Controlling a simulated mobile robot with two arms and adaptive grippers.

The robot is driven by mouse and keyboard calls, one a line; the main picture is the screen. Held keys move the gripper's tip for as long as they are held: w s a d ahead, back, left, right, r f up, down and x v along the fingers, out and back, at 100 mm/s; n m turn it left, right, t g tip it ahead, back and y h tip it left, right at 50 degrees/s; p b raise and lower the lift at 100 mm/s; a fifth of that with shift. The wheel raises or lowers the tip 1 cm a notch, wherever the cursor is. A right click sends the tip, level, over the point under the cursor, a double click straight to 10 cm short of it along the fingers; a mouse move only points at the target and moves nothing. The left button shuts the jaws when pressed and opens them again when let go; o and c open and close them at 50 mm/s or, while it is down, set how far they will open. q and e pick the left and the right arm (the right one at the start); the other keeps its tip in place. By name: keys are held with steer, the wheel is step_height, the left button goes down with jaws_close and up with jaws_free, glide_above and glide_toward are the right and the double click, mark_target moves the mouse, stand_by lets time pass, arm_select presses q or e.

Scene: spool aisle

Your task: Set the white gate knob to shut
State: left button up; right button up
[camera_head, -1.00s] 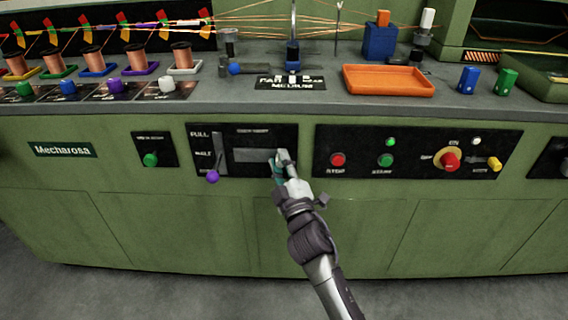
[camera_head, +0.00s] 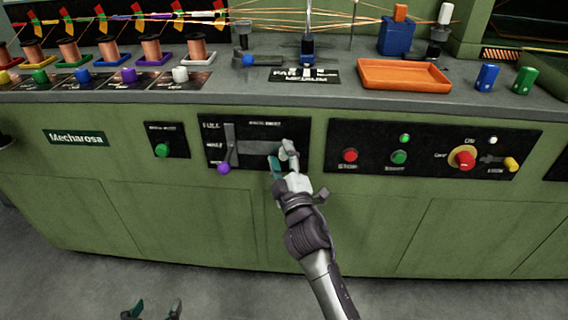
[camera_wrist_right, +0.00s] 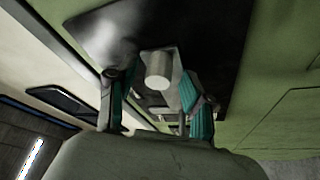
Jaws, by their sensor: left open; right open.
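The white knob (camera_head: 180,74) stands on a dark label plate on the worktop, last on the right in a row of coloured knobs. My right gripper (camera_head: 282,152) is at the black front panel (camera_head: 262,160), below and right of the white knob and well apart from it. Its fingers are open. In the right wrist view a pale grey cylinder (camera_wrist_right: 158,72) lies between the spread fingers of the right gripper (camera_wrist_right: 152,92); I cannot tell whether they touch it. My left gripper (camera_head: 151,309) is open and empty over the floor at the bottom edge.
Copper spools (camera_head: 197,50) stand behind the knobs. An orange tray (camera_head: 404,76) lies on the worktop.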

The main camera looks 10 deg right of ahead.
steer(key=v, duration=1.2)
